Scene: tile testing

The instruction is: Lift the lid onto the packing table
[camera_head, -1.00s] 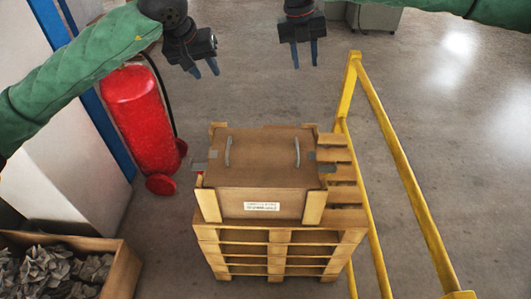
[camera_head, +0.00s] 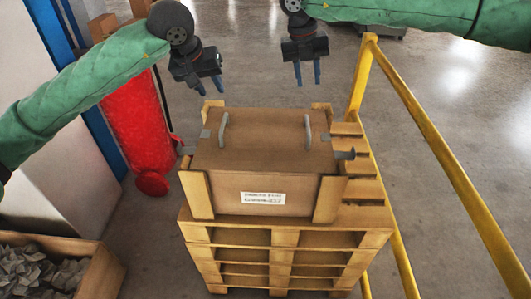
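A brown box (camera_head: 258,199) with wooden corner posts stands on a stack of wooden pallets, a white label on its front. Its lid (camera_head: 264,140) lies flat on top and carries two upright grey handles, the left handle (camera_head: 223,132) and the right handle (camera_head: 308,133). Grey tabs show at the lid's sides. My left gripper (camera_head: 210,90) hangs above and behind the left handle, fingers apart, empty. My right gripper (camera_head: 308,82) hangs above and behind the right handle, fingers apart, empty. Neither touches the lid. No packing table can be made out.
The pallets (camera_head: 283,238) stand in front of me. A yellow rail (camera_head: 435,165) runs along the right. A bin (camera_head: 98,278) of grey crumpled pieces is at lower left. Open floor (camera_head: 465,95) lies beyond the rail.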

